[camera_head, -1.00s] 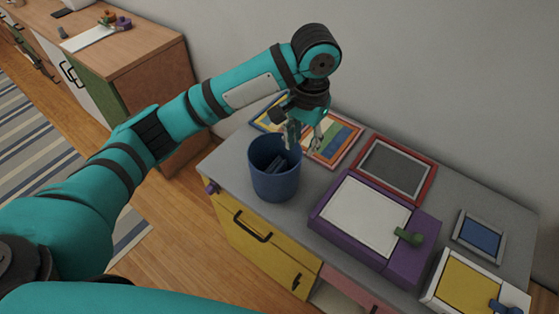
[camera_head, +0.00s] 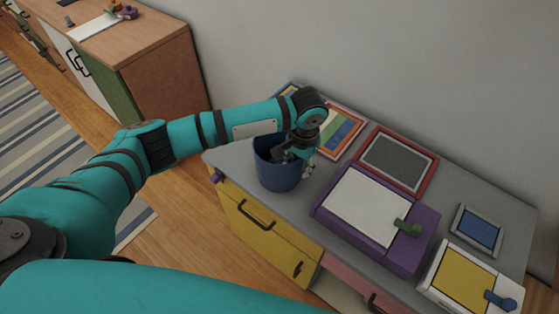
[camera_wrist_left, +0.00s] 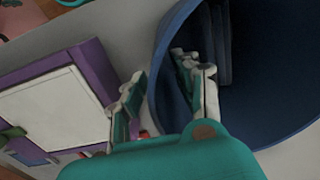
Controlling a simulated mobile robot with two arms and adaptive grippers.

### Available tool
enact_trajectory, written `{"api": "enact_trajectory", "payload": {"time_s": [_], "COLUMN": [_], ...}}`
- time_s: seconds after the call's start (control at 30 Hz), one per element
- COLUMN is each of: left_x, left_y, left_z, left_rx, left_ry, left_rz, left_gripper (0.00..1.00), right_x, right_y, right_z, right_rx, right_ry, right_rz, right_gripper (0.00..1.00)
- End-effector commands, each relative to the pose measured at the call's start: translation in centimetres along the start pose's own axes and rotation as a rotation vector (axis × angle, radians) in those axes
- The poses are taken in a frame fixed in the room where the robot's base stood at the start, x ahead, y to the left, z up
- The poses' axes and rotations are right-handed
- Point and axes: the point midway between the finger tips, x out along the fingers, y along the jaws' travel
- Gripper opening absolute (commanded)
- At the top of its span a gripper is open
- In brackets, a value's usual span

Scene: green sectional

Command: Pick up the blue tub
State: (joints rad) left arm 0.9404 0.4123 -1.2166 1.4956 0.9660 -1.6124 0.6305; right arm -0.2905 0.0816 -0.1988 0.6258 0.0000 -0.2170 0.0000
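The blue tub (camera_head: 277,178) stands upright on the grey top of the cabinet, near its left end. My left gripper (camera_head: 304,160) is down at the tub's right rim. In the left wrist view the tub (camera_wrist_left: 275,110) fills the right side, and my left gripper (camera_wrist_left: 160,90) straddles its wall. One finger is inside the tub and the other is outside. The fingers are apart, with visible gaps to the wall. My right gripper is not in view.
A purple box with a white lid (camera_head: 368,206) stands just right of the tub. Behind lie a colourful striped frame (camera_head: 342,132) and a red-framed grey panel (camera_head: 397,161). A white-and-yellow box (camera_head: 464,279) is farther right. The wall rises behind the cabinet.

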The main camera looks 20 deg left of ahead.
Motion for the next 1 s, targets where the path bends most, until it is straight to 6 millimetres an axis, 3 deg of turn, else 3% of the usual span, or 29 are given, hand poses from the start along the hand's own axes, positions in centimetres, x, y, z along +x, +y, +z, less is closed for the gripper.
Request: {"api": "enact_trajectory", "payload": {"time_s": [0.17, 0.43, 0.67, 1.0], "left_x": [2.1, 2.4, 2.4, 2.3], "left_y": [0.0, 0.0, 0.0, 0.0], "left_z": [0.0, -0.1, 0.0, -0.1], "left_rx": [0.001, 0.002, 0.002, 0.002], "left_ry": [0.0, 0.002, 0.001, 0.002], "left_rz": [0.0, 0.0, 0.0, 0.0], "left_gripper": [0.31, 0.31, 0.01, 0.0], "right_x": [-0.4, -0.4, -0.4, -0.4], "right_y": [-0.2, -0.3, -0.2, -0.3], "right_z": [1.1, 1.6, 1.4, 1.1], "right_rx": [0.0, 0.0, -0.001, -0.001], "right_ry": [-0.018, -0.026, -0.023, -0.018], "right_rz": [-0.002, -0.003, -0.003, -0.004], "right_gripper": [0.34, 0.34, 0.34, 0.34]}}
